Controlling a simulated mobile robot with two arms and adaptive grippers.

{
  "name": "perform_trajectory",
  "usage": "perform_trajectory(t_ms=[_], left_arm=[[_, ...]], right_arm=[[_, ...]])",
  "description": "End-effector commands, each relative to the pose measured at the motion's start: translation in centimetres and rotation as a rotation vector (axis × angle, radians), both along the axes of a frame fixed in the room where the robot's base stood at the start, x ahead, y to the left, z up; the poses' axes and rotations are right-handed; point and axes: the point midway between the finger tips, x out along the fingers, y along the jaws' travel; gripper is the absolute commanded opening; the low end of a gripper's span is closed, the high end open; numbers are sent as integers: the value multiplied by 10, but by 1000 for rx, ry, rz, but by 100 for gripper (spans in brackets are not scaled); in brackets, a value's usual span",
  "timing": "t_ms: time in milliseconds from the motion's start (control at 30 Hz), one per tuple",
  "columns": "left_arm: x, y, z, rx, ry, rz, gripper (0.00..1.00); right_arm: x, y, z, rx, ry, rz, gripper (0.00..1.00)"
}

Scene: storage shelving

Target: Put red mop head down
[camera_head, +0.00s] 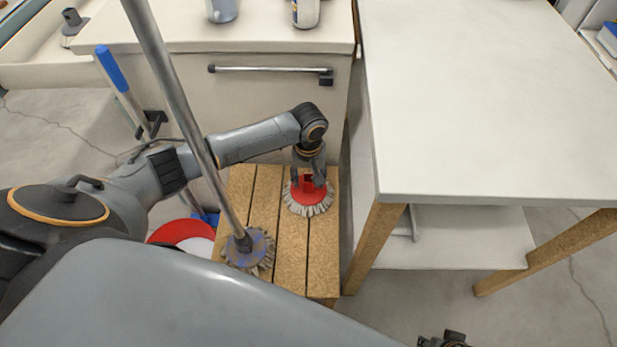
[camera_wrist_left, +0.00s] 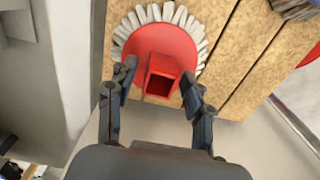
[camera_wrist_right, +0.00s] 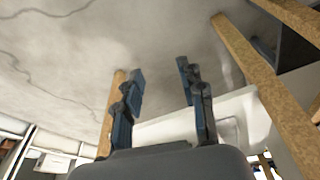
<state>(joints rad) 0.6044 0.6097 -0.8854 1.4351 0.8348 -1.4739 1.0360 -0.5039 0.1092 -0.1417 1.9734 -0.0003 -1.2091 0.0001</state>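The red mop head (camera_head: 309,198), a red disc with a square socket and pale bristles, rests on the slatted wooden bench (camera_head: 264,200). It lies bristles down near the bench's back right part. The left wrist view also shows the red mop head (camera_wrist_left: 160,45). My left gripper (camera_head: 309,180) is just above it. In the left wrist view its fingers (camera_wrist_left: 160,78) are spread on both sides of the socket, with visible gaps. My right gripper (camera_wrist_right: 157,82) is open and empty in the right wrist view, away from the mop head.
A mop with a blue head (camera_head: 246,250) and long metal handle stands on the bench, front left of the red head. A white table (camera_head: 490,100) is close on the right. A cabinet with a bar handle (camera_head: 270,69) stands behind. A red and white round object (camera_head: 180,235) is left of the bench.

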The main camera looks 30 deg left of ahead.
Motion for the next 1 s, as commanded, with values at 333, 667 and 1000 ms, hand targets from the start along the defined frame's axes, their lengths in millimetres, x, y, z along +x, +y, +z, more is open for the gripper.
perform_trajectory(t_ms=[333, 667, 1000], left_arm=[[0, 0, 6, 0, -1, 1, 52], [1, 0, 59, 0, -2, -1, 52], [1, 0, 113, 0, -1, 1, 52]], right_arm=[[0, 1, 3, 1, -1, 0, 40], [-13, -1, -47, -2, 32, 5, 40], [-34, -4, -93, -5, 56, 10, 40]])
